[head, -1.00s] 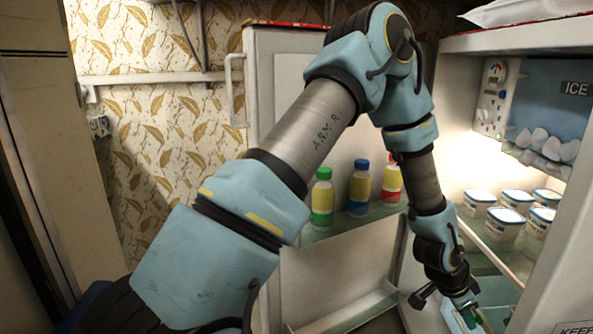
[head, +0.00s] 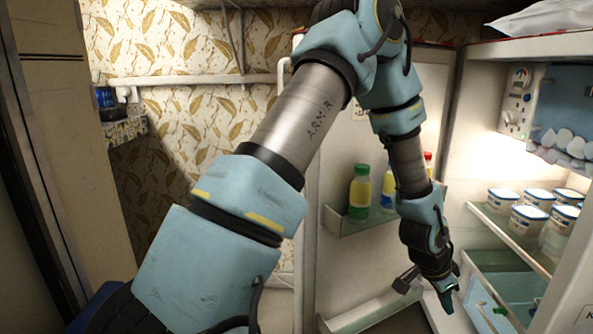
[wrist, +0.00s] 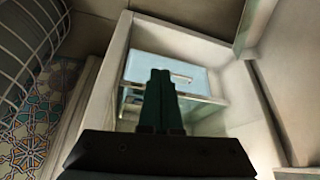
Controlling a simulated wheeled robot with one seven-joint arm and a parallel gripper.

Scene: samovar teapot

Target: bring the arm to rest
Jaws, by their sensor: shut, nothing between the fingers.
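My gripper (head: 447,298) is at the end of my arm, pointing down in front of the open fridge, by the lower drawer. In the wrist view my gripper (wrist: 161,78) shows its two dark green fingers together, with nothing between them. My arm crosses the head view from the lower left, bends at the top and hangs down on the right. Beyond the fingers in the wrist view is a pale blue panel (wrist: 150,68) inside a white frame.
The open fridge door (head: 345,150) holds several bottles, a green-capped one (head: 360,190) nearest. Several tubs (head: 528,222) stand on the fridge shelf. A clear drawer (head: 500,270) sits below. Patterned wallpaper (head: 180,140) lies behind. A wire rack (wrist: 25,40) shows in the wrist view.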

